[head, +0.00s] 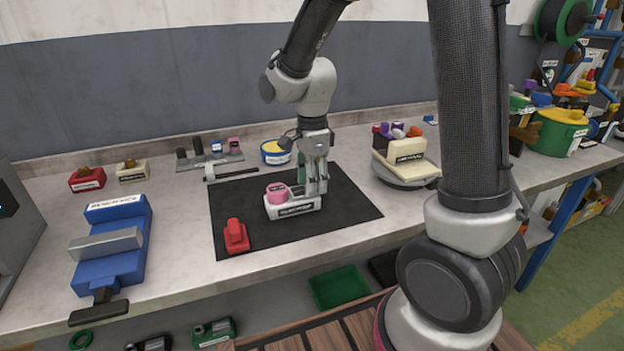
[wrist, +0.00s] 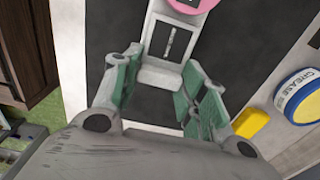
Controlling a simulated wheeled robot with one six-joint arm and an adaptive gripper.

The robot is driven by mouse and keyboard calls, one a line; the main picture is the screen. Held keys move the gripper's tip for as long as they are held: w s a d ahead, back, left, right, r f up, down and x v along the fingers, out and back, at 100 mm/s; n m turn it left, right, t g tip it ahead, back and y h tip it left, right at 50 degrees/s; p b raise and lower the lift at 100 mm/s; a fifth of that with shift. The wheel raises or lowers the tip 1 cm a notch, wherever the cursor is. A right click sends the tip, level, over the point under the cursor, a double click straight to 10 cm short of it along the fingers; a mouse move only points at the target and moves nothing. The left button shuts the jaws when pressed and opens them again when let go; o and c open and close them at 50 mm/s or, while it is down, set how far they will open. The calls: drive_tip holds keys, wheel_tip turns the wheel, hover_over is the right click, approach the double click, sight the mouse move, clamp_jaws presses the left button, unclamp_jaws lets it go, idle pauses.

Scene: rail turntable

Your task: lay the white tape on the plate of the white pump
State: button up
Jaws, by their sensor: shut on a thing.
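A white tape dispenser with a pink roll (head: 292,208) is at the middle of the black mat, its labelled side facing the head camera. My gripper (head: 316,190) points down at its right end. In the wrist view, the green pads of my gripper (wrist: 165,80) are on both sides of the narrow end of the white body (wrist: 165,45), shut on it. I cannot tell whether its base touches the mat.
A red object (head: 236,237) is at the mat's front left. A grease tin (head: 275,154) and a grey rack (head: 208,160) stand behind the mat (head: 345,212). A blue vise-like tool (head: 112,240) is at the left. The mat's right part is clear.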

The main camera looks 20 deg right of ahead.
drive_tip(key=shift+f, duration=0.3)
drive_tip(key=o, duration=0.8)
drive_tip(key=shift+c, duration=0.2)
wheel_tip(320, 180, up, 12)
drive_tip(key=s+d+r+n+t, duration=0.2)
drive_tip(key=s+d+n, duration=0.4)
drive_tip(key=s+n, duration=0.3)
drive_tip(key=s+d+r+n+t, duration=0.2)
drive_tip(key=s+d+n, duration=0.4)
drive_tip(key=s+n, duration=0.3)
drive_tip(key=shift+s+d+r, duration=0.3)
drive_tip(key=shift+s+r, duration=0.05)
drive_tip(key=shift+s, duration=0.15)
